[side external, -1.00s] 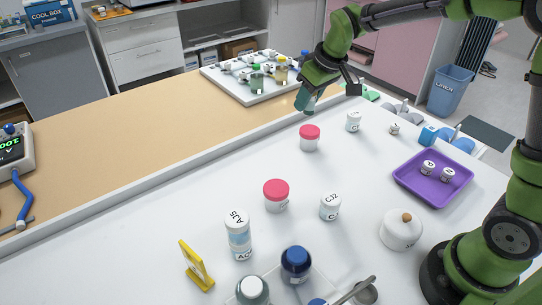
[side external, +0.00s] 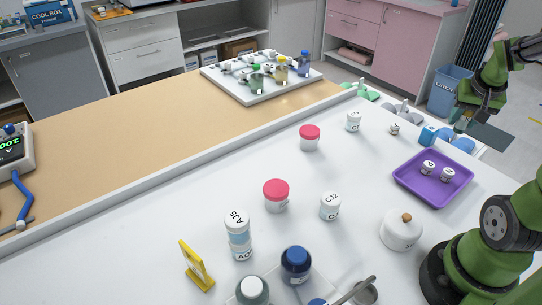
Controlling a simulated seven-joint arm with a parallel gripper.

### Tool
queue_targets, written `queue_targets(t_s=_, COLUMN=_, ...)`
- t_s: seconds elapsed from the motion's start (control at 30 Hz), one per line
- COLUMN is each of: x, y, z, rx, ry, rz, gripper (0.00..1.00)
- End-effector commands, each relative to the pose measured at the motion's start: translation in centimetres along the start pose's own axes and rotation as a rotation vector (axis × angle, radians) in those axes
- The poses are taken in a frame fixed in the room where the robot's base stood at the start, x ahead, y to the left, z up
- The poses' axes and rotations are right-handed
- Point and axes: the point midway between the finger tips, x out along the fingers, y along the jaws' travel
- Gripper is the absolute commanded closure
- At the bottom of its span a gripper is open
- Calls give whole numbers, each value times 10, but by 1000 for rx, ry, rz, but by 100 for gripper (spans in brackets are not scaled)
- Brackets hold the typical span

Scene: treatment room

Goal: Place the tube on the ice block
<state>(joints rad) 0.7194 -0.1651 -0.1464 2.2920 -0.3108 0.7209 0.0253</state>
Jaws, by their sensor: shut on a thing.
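My gripper (side external: 464,112) is at the right, above the far right part of the white table. It is shut on the tube, which is small and mostly hidden here, so its outline is hard to make out.
A purple tray (side external: 404,186) with two small white jars lies in front of the block. Pink-lidded jars (side external: 309,138) and white jars (side external: 353,122) stand to the left. A white lidded pot (side external: 400,232) is nearer.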

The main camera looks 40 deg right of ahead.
Motion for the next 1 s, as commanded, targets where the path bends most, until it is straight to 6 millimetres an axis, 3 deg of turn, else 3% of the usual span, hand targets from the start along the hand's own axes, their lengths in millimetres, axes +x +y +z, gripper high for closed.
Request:
queue_targets(t_s=0.3, x=39, y=-3, z=16, rx=-8, ry=-6, rz=-3, gripper=94)
queue_targets(t_s=0.43, x=48, y=-4, z=9, rx=-9, ry=-6, rz=-3, gripper=94)
queue_targets(t_s=0.8, x=94, y=-13, z=-74, rx=-8, ry=-5, rz=-3, gripper=94)
queue_targets(t_s=1.0, x=111, y=-17, z=-108, rx=-10, ry=-3, rz=-4, gripper=94)
